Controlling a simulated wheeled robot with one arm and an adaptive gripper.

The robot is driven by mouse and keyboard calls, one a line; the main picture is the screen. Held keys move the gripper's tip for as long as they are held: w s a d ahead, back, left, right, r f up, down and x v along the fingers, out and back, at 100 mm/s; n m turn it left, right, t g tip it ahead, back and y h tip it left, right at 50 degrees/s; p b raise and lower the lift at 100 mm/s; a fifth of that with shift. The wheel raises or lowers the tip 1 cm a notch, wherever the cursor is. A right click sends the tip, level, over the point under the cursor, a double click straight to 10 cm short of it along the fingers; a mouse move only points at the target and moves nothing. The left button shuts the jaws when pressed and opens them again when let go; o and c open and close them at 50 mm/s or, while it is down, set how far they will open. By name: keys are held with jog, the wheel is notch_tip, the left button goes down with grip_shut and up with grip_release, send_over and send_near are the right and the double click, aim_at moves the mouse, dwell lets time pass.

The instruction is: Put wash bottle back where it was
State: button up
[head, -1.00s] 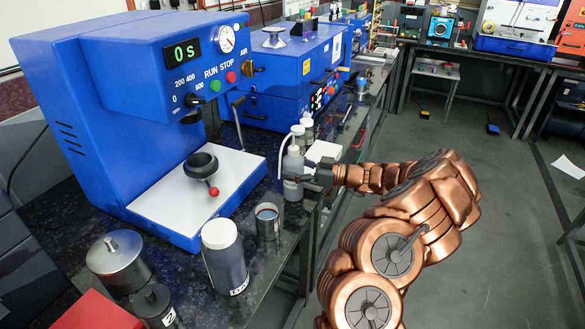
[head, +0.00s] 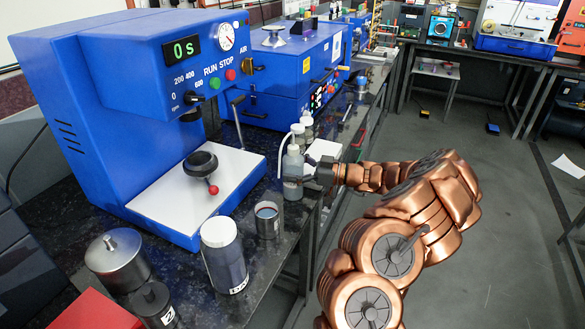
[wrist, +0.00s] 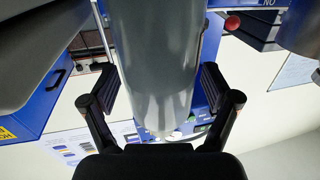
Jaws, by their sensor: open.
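The wash bottle (head: 292,170) is a translucent grey bottle with a white cap and a bent white spout. It stands upright on the dark bench, right of the blue press. My gripper (head: 306,180) is at the bottle's lower body, reaching in from the right. In the wrist view, the wash bottle (wrist: 160,70) fills the middle, and the two black fingers of my gripper (wrist: 160,100) stand on either side of it. The fingers are open, with a small gap visible beside the bottle. Its base contact with the bench is partly hidden in the head view.
A metal cup (head: 267,219) and a white-lidded jar (head: 224,255) stand in front of the bottle. The blue press (head: 110,110) is to its left. Small bottles (head: 306,127) stand behind it, and a white block (head: 323,151) is close behind my gripper.

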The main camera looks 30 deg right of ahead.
jog(key=shift+r+p, duration=0.2)
jog(key=shift+p, duration=0.1)
jog(key=b+v, duration=0.2)
jog(key=v, duration=1)
jog(key=shift+f, duration=0.15)
